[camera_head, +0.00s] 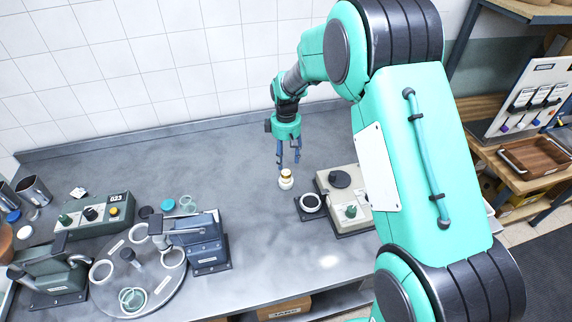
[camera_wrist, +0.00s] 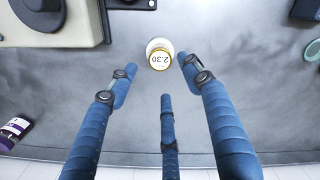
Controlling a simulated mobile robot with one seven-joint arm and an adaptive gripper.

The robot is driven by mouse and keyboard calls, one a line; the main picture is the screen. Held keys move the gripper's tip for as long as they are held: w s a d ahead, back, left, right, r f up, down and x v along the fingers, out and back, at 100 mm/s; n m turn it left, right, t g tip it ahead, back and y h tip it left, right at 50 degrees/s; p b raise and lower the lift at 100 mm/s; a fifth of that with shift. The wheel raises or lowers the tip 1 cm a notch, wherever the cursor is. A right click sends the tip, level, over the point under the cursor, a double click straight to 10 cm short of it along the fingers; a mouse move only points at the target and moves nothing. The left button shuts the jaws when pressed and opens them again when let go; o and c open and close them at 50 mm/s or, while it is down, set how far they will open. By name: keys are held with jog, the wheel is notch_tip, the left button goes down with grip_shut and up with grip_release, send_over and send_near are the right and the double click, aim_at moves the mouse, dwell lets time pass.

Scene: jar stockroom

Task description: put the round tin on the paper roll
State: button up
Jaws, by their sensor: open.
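A small round tin (camera_head: 286,172) with a gold rim and a pale top sits on a white paper roll (camera_head: 286,184) on the grey bench. In the wrist view the tin (camera_wrist: 160,60) shows its top, marked "2.30", with the white roll (camera_wrist: 153,43) partly hidden beneath it. The tin looks upright and slightly off the roll's centre in that view. My gripper (camera_head: 288,164) points down above the tin. In the wrist view its blue fingers (camera_wrist: 160,75) are spread, with nothing between them and the tin beyond their tips.
A round carousel (camera_head: 140,275), dark presses and a green control box (camera_head: 93,215) fill the left. The bench between is mostly clear.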

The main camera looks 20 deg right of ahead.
jog(key=shift+r, duration=1.3)
jog(key=s+r+m+t, duration=0.1)
jog(key=s+r+m, duration=0.1)
jog(key=s+r, duration=0.75)
jog(key=s+r+m+t, duration=0.2)
jog(key=s+r, duration=0.5)
jog(key=r, duration=0.5)
jog(key=s+r+m+t, duration=0.1)
jog(key=s+r+m, duration=0.1)
jog(key=s, duration=1)
jog(key=s+d+r+m+t, duration=0.1)
jog(key=s+r+m, duration=0.2)
jog(key=s, duration=0.9)
jog(key=shift+s+r+t, duration=0.15)
jog(key=shift+t, duration=0.15)
